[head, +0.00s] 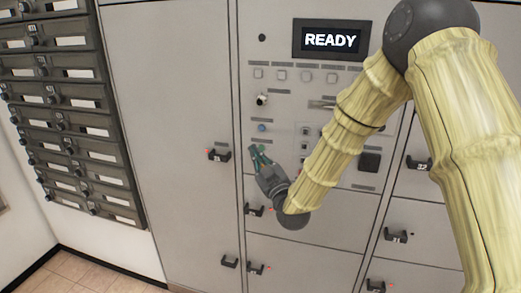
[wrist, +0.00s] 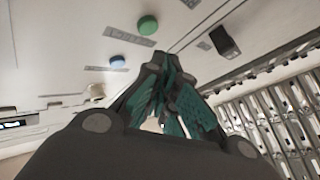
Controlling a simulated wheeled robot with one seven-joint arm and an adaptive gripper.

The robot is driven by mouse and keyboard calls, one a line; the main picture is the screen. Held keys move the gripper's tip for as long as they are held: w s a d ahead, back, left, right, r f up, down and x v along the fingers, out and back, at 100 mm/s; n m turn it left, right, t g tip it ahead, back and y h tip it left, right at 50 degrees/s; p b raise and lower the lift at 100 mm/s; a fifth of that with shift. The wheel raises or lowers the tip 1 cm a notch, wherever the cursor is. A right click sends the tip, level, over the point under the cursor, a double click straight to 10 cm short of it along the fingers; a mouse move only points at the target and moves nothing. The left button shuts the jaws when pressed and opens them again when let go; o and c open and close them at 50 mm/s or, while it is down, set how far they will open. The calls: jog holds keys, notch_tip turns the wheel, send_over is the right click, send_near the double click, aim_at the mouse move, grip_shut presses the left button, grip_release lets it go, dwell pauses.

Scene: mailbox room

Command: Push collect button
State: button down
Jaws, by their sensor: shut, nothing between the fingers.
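The control panel (head: 300,115) is a pale locker face with small buttons and labels too small to read. I cannot tell by label which button is collect. A round blue button (head: 262,128) is on the panel's left side, and it shows in the wrist view (wrist: 117,62). A round green button (wrist: 148,25) is near it in the wrist view; in the head view my fingers seem to cover it. My gripper (head: 256,152) is shut and empty, its tips just below the blue button. In the wrist view its fingers (wrist: 158,60) point toward the panel, contact unclear.
A screen (head: 330,40) above the buttons reads READY. A row of small square buttons (head: 283,75) and a key-like knob (head: 262,100) are above the blue button. Black locker handles (head: 218,155) stick out left of and below my gripper. Dark mailboxes (head: 70,110) line the left wall.

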jog(key=shift+w+d, duration=0.3)
jog(key=shift+w, duration=0.45)
jog(key=shift+w+d+b, duration=0.2)
jog(key=shift+w+b, duration=0.3)
jog(key=shift+w, duration=0.25)
dwell(1.8)
jog(key=shift+s, duration=0.1)
jog(key=shift+s+a, duration=0.25)
jog(key=shift+s, duration=0.45)
jog(key=shift+s+a+b, duration=0.2)
jog(key=shift+s+a, duration=0.05)
jog(key=shift+s, duration=0.55)
jog(key=shift+s+a+b, duration=0.25)
jog(key=shift+s, duration=0.55)
jog(key=shift+s+a+b, duration=0.2)
jog(key=shift+s+a, duration=0.05)
jog(key=shift+s, duration=0.55)
